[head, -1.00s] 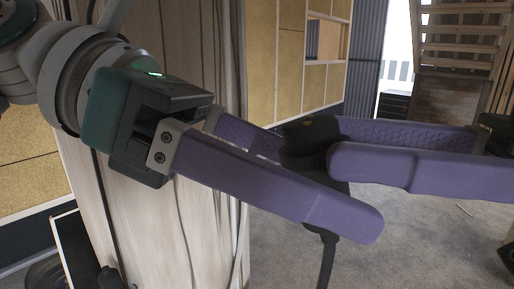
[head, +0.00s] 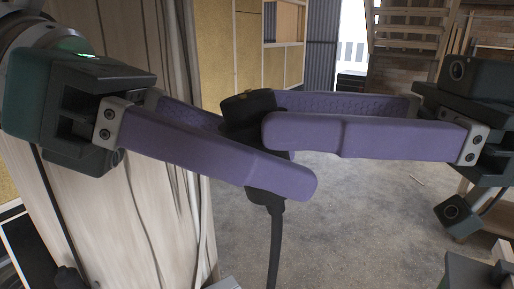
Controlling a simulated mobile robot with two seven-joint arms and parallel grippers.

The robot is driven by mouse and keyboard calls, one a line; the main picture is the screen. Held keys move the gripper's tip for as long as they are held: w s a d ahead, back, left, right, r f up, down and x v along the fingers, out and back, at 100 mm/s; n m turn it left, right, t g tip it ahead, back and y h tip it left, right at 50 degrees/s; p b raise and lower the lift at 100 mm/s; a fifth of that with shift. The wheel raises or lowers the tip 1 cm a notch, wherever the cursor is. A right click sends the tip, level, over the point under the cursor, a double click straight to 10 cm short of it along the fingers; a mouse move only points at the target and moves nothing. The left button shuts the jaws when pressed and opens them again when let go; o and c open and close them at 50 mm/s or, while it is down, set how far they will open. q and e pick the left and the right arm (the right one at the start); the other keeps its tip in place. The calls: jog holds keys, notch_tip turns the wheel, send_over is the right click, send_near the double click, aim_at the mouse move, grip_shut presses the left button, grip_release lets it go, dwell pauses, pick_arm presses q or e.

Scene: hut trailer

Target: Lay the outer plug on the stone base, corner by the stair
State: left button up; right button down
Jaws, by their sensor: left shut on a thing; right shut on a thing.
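A black plug (head: 250,106) with a dark cable (head: 275,240) hanging from it is in the middle of the head view. My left gripper (head: 264,160) is shut on the plug from the left. My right gripper (head: 274,117) is shut on it from the right, slightly higher. The purple fingers cover much of the plug. Both hold it in the air above the floor. A wooden stair (head: 410,30) stands at the back right. A brick-like stone base (head: 393,78) shows under it, partly hidden by my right gripper.
A pale wooden post or panel (head: 120,215) stands close behind my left gripper. A yellow-panelled wall (head: 215,50) runs behind on the left. The grey concrete floor (head: 350,220) is mostly open. Wooden pieces (head: 482,213) stand at the lower right.

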jog(key=c, duration=0.7)
grip_release()
jog(key=shift+s+a+r, duration=0.1)
jog(key=shift+r, duration=0.35)
jog(key=o, duration=0.4)
jog(key=shift+f, duration=0.2)
